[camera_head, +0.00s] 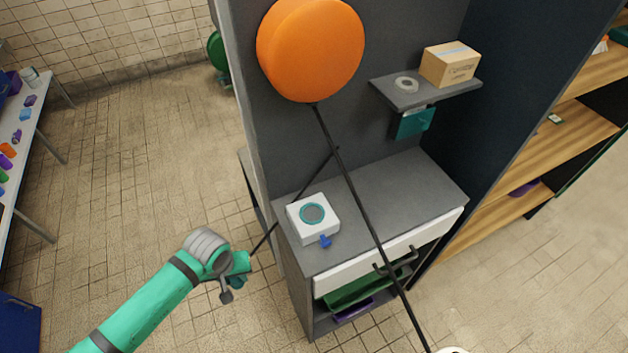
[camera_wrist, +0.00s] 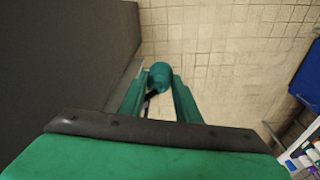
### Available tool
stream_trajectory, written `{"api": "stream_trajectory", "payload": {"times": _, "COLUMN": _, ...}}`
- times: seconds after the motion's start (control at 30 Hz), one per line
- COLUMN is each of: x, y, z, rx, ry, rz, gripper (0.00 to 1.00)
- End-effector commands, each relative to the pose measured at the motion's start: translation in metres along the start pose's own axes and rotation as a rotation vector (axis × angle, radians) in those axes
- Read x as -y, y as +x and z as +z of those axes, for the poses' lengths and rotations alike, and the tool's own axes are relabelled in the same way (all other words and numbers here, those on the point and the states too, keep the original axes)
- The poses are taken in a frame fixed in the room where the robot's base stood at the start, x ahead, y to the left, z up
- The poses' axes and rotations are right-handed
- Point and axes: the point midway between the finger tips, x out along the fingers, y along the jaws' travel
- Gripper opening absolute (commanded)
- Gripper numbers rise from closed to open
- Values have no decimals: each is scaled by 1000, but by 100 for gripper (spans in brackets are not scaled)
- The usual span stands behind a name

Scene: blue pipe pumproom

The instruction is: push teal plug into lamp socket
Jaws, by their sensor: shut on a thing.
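My gripper (camera_head: 242,268) is left of the grey cabinet, over the tiled floor and apart from the cabinet. In the wrist view its two green fingers (camera_wrist: 160,92) are shut on the teal plug (camera_wrist: 160,74), whose rounded end shows between the tips. A short black piece shows just below the plug. In the head view I cannot separate the plug from the green fingers. A white box (camera_head: 326,228) with a teal-rimmed round grey face (camera_head: 312,214) sits on the cabinet top, up and right of my gripper. I cannot tell for certain whether it is the lamp socket.
A large orange disc (camera_head: 310,50) is at the grey back panel. Thin black lines cross the cabinet top (camera_head: 400,192); one runs down toward my gripper. A shelf (camera_head: 405,96) holds a cardboard box (camera_head: 450,64). A table with small objects stands far left.

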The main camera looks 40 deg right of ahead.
Motion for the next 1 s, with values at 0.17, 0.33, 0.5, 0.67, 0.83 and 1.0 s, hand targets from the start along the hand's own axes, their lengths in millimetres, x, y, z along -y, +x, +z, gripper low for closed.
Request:
{"api": "stream_trajectory", "payload": {"times": 0.17, "x": -32, "y": -70, "z": 6, "rx": -2, "ry": 205, "rz": 21, "gripper": 0}}
{"api": "stream_trajectory", "payload": {"times": 0.33, "x": -67, "y": -137, "z": 18, "rx": 1, "ry": 396, "rz": 52, "gripper": 0}}
{"api": "stream_trajectory", "payload": {"times": 0.5, "x": -95, "y": -195, "z": 34, "rx": 10, "ry": 555, "rz": 75, "gripper": 0}}
{"api": "stream_trajectory", "payload": {"times": 0.67, "x": -118, "y": -236, "z": 47, "rx": 22, "ry": 662, "rz": 88, "gripper": 0}}
{"api": "stream_trajectory", "payload": {"times": 0.83, "x": -147, "y": -274, "z": 52, "rx": 31, "ry": 727, "rz": 92, "gripper": 0}}
{"api": "stream_trajectory", "payload": {"times": 1.0, "x": -175, "y": -294, "z": 31, "rx": 30, "ry": 669, "rz": 83, "gripper": 0}}
